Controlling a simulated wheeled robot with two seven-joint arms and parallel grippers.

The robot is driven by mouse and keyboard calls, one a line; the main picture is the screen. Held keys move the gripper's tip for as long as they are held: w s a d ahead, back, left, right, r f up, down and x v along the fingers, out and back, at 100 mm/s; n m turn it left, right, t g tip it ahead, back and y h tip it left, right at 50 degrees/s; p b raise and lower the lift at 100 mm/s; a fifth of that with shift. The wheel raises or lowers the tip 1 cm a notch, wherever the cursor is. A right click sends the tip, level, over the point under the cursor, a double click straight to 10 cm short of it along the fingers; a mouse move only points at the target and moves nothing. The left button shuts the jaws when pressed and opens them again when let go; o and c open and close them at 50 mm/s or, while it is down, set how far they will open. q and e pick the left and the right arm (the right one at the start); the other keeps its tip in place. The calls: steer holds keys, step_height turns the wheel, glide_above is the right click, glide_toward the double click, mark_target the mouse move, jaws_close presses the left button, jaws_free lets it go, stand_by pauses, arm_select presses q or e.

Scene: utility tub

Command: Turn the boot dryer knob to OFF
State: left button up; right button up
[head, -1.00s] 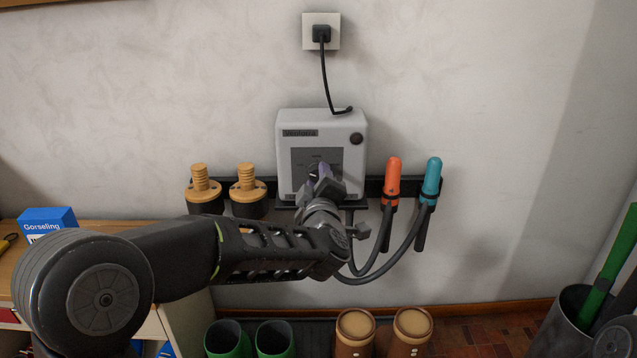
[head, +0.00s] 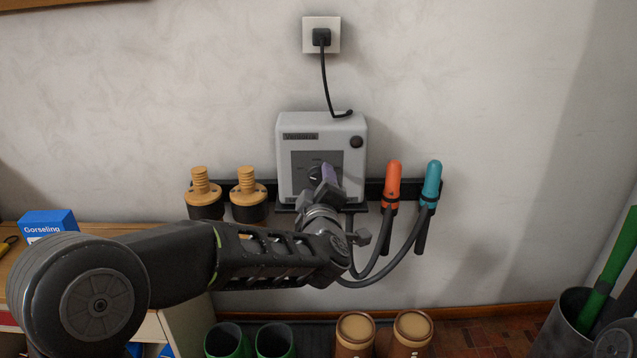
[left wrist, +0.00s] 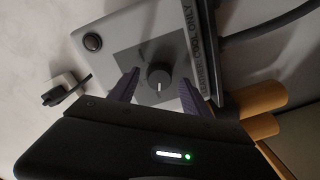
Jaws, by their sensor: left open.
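The boot dryer box (head: 287,130) is a light grey unit on the wall with a darker panel. Its round dark knob (head: 314,172) is partly covered by my left gripper in the head view. In the left wrist view the knob (left wrist: 159,78) shows a pale pointer line toward the bottom of the picture. My left gripper (head: 323,175) is in front of the panel. In the left wrist view its purple fingers (left wrist: 159,84) are open, one on each side of the knob with gaps visible. The OFF marking is too small to read. My right gripper is not in view.
A dark round button (head: 356,142) sits at the box's upper right. Orange (head: 392,180) and teal (head: 432,182) handles with hoses hang to the right. Two wooden pegs (head: 246,185) stand to the left.

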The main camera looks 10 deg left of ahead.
arm_select(q)
steer(key=p+v, duration=0.1)
steer(key=v, duration=0.6)
steer(key=shift+p, duration=0.4)
steer(key=shift+s+f, duration=0.1)
